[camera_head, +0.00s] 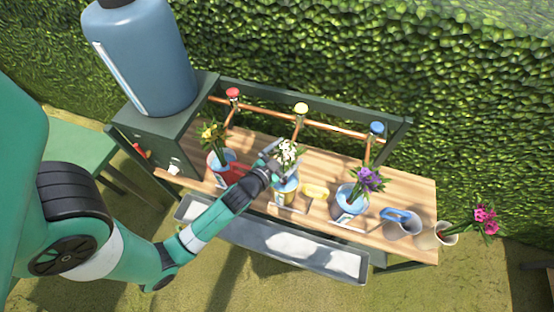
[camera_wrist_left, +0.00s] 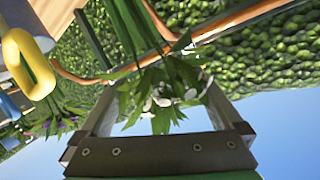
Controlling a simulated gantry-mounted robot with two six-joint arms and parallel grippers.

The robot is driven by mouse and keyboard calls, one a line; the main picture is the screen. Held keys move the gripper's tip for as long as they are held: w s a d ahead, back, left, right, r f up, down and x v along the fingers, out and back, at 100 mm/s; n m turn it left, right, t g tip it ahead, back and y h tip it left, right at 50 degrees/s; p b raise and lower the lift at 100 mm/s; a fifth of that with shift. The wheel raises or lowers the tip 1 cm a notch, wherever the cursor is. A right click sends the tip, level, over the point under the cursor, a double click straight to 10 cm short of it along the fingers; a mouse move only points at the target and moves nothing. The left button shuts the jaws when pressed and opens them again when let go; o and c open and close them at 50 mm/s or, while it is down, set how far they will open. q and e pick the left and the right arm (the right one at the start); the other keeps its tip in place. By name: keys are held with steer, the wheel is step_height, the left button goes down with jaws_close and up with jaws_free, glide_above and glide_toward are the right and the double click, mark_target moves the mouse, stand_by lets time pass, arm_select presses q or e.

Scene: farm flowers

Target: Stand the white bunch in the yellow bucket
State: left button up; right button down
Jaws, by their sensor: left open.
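The white bunch (camera_head: 287,151) has white blooms over green leaves and looks upright. Its lower leaves reach down over the mouth of the yellow bucket (camera_head: 285,197) on the bench; the stem ends are hidden. My left gripper (camera_head: 276,156) is at the bunch, just above the bucket. In the left wrist view its jaws (camera_wrist_left: 165,115) are apart, with the leaves and white petals (camera_wrist_left: 160,102) between or just beyond them; I cannot tell whether they touch. My right gripper is not in view.
A red bucket (camera_head: 228,172) with yellow flowers stands left, a blue bucket (camera_head: 347,203) with purple flowers right. Farther right are a blue-handled can (camera_head: 402,227) and a pot (camera_head: 436,238) with pink flowers. A copper pipe with taps (camera_head: 301,109) runs behind.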

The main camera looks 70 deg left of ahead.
arm_select(q)
steer(key=v, duration=0.9)
stand_by(0.8)
